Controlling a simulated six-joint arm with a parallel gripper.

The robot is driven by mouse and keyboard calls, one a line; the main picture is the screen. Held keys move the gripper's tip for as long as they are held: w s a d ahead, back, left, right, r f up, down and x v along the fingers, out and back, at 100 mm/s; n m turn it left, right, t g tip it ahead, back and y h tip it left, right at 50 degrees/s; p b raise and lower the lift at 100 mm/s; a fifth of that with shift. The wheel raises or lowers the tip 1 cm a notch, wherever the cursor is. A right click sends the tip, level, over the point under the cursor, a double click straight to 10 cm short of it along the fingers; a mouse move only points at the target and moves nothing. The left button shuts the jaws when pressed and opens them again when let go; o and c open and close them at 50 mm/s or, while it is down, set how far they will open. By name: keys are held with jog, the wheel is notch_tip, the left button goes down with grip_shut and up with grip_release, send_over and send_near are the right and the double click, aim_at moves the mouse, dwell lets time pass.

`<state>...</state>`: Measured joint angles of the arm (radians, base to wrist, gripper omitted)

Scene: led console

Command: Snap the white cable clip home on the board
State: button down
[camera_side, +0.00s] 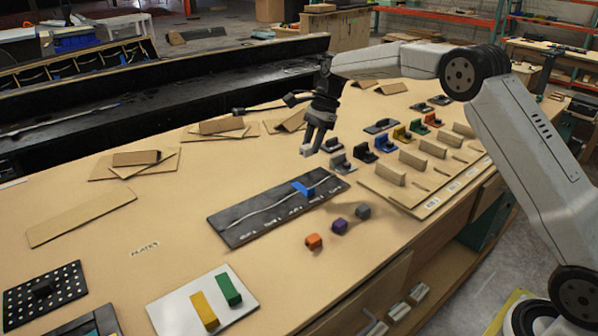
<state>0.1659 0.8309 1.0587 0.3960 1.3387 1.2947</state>
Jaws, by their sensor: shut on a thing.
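The black board (238,234) lies on the table with a thin white cable (262,213) along it and white printed labels on its front edge. A blue clip (303,188) sits on the board near its right part. My gripper (308,152) is above the board's far right end, pointing down, apart from the board. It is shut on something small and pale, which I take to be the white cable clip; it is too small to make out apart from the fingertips.
Orange (313,241), purple (340,226) and dark grey (363,212) blocks lie in front of the board. Several coloured holders and upright wooden pieces stand to the right. A white plate (178,315) bears yellow and green blocks.

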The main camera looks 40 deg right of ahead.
jog(key=w+d+f, duration=0.1)
jog(key=d+f, duration=0.1)
jog(key=d, duration=0.5)
jog(key=shift+w+f, duration=0.25)
jog(key=shift+f, duration=0.15)
jog(key=shift+f, duration=0.15)
send_over(323, 181)
jog(key=d, duration=0.1)
jog(key=shift+d+f, duration=0.2)
jog(key=shift+f, duration=2.95)
jog(key=shift+f, duration=1.15)
jog(key=shift+c, duration=1.8)
grip_release()
jog(key=shift+r, duration=0.1)
